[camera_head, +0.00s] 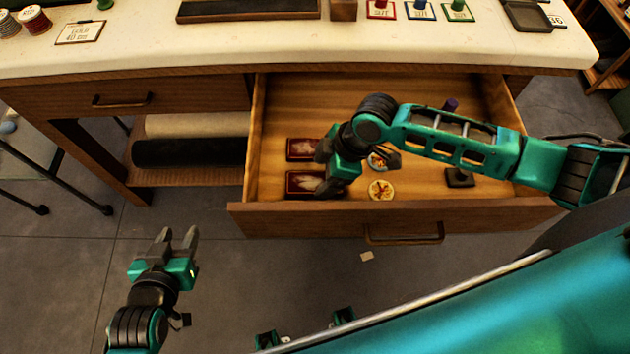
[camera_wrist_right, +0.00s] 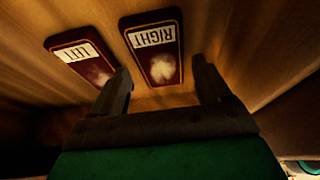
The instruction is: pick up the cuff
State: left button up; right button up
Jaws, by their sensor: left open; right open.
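My right gripper (camera_head: 325,170) is open inside the drawer, beside two dark red flat trays or cards, the upper one (camera_head: 303,149) and the lower one (camera_head: 303,184). In the right wrist view they carry the labels LEFT (camera_wrist_right: 83,60) and RIGHT (camera_wrist_right: 155,45). Each has a pale patch; I cannot tell if it is a cuff or a print. The right fingers (camera_wrist_right: 160,68) stand apart on either side of the RIGHT one's lower end, with nothing visibly held. No other cuff can be made out. My left gripper (camera_head: 178,237) is open and empty over the floor.
The open drawer (camera_head: 420,212) has raised walls around my right gripper. In it lie a round patterned disc (camera_head: 381,190), a similar one partly hidden, and a dark stamp-like object (camera_head: 459,178). The tabletop (camera_head: 240,48) holds thread spools (camera_head: 35,20) and coloured cards.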

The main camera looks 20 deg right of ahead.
aim_at(315, 184)
jog(key=shift+x, duration=1.15)
jog(key=c, duration=0.9)
